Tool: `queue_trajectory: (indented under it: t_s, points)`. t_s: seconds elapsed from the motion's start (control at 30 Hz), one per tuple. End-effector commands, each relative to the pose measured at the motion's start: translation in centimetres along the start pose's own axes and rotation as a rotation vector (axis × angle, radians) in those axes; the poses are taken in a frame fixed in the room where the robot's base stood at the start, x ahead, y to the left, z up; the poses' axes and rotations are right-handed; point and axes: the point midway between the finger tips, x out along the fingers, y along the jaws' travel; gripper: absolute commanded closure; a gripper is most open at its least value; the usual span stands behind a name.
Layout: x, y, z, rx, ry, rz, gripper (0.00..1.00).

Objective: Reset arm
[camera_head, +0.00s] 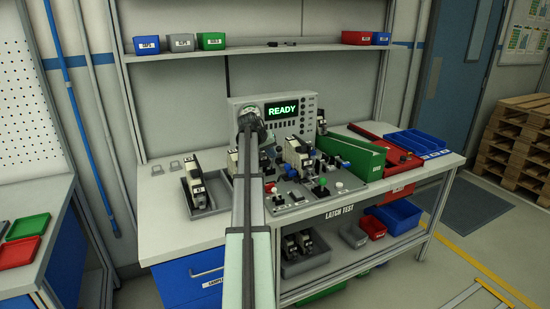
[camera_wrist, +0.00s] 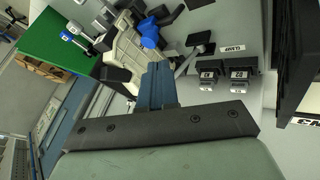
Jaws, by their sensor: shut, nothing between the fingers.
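My arm reaches up from the bottom middle of the head view over the bench, its wrist in front of the tester with the green READY screen (camera_head: 282,110). In the wrist view my gripper (camera_wrist: 158,72) shows as two blue-grey fingers closed together, with nothing held. The fingertips point towards a black and cream device with a blue knob (camera_wrist: 149,32); whether they touch it I cannot tell. In the head view the fingers are hidden behind my wrist.
The LATCH TEST bench (camera_head: 180,228) carries a device in a grey tray (camera_head: 213,205) at left, a green bin (camera_head: 352,157) and a blue tray (camera_head: 418,141) at right. A shelf (camera_head: 280,48) with small bins runs above. The bench's front left is clear.

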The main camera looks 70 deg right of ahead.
Motion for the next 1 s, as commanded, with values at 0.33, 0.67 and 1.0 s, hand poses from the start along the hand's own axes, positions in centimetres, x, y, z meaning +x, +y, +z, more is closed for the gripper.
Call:
queue_trajectory:
  t_s: [0.33,0.67,1.0]
  points:
    - [-0.6,-0.1,0.0,0.0,-0.001,-0.001,1.0]
    - [-0.9,-0.7,-0.2,0.001,0.008,-0.004,1.0]
    - [-8.9,-12.7,-3.7,0.043,0.201,-0.083,1.0]
